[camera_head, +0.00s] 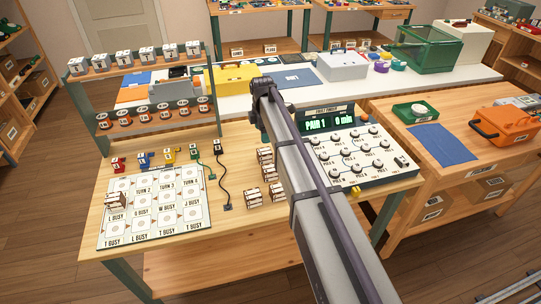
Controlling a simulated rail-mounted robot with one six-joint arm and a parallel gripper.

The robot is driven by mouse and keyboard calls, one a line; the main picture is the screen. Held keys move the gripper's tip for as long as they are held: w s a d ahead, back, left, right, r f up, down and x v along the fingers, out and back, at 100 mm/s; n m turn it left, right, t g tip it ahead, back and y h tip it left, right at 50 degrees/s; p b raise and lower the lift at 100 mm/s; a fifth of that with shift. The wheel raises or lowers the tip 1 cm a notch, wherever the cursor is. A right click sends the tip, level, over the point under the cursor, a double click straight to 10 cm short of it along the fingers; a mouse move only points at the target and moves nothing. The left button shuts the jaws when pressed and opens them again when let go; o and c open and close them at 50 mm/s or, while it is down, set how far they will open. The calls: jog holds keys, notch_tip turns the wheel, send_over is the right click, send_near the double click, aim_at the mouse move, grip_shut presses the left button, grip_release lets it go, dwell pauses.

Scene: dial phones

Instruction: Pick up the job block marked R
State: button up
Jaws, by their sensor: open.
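Small brown-and-white blocks stand in short stacks on the wooden workbench (160,268). One group (265,160) is just left of my arm, with more blocks (252,196) nearer the front. Another pair of blocks (115,199) stands on the left side of the printed board (152,212). The marks on the blocks are too small to read, so I cannot tell which is marked R. My arm crosses the bench from the lower right, and its far joint is above the back of the bench. My gripper does not show.
A dial panel (350,160) with a lit display reading "PAIR 1" and "0 min" stands right of my arm. A rack (140,85) with labelled pieces is at the back left. Coloured pieces and cords (222,170) lie before it. The bench front by the board is clear.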

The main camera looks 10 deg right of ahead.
aim_at(264, 151)
notch_tip(264, 151, down, 5)
jog(key=b, duration=0.5)
jog(key=shift+f, duration=0.2)
jog(key=f+b, duration=0.3)
jog(key=f, duration=0.1)
jog(key=f+b, duration=0.1)
jog(key=b, duration=0.1)
jog(key=shift+w+d+f+b, duration=0.2)
jog(key=shift+w+f+b, duration=0.1)
jog(key=shift+f+b, duration=0.1)
jog(key=shift+r, duration=0.25)
jog(key=c, duration=1)
